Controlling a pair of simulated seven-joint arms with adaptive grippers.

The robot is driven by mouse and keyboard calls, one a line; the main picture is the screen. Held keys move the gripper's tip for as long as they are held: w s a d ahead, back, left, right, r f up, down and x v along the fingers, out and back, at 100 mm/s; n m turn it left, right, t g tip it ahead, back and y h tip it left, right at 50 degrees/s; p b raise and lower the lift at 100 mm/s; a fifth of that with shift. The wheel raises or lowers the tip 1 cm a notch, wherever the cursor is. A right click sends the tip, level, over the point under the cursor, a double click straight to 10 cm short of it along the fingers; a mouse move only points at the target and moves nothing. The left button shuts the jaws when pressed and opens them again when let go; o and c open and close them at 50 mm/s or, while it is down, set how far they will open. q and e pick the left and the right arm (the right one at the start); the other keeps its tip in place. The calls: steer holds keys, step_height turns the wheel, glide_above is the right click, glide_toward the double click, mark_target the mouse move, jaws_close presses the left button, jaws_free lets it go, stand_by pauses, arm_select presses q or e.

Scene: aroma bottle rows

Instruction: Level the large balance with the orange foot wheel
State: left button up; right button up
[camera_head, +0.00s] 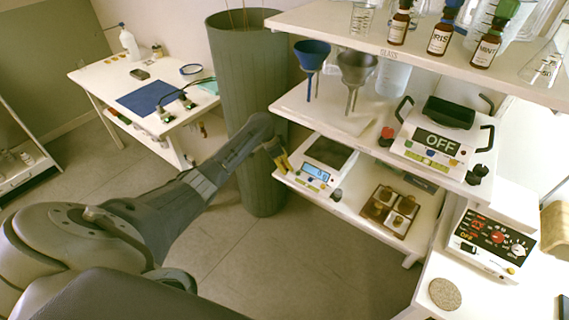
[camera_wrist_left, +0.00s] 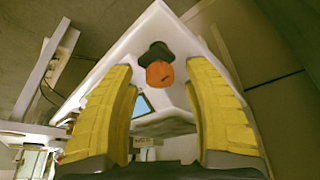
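A white balance with a dark pan and a lit blue display (camera_head: 316,173) stands on the lower shelf at the centre of the head view. My left gripper (camera_head: 276,156) is at this balance's left corner. In the left wrist view, an orange foot wheel (camera_wrist_left: 160,75) with a black top shows between the two yellow fingers of the open left gripper (camera_wrist_left: 158,82). I cannot tell whether either finger touches it. The orange wheel is hidden in the head view. A black foot wheel (camera_head: 336,196) shows at the balance's near right corner. My right gripper is not in view.
A box of weights (camera_head: 389,212) is right of the lit balance. Blue and grey funnels (camera_head: 313,55) hang above. A tall grey bin (camera_head: 258,100) stands close behind my left arm.

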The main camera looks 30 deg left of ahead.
arm_select(q)
jaws_close()
stand_by(0.4)
steer(key=shift+n+t+y, duration=0.5)
steer(key=shift+n, duration=1.2)
jaws_free()
steer(key=v, duration=1.2)
steer(key=shift+w+r, duration=0.1)
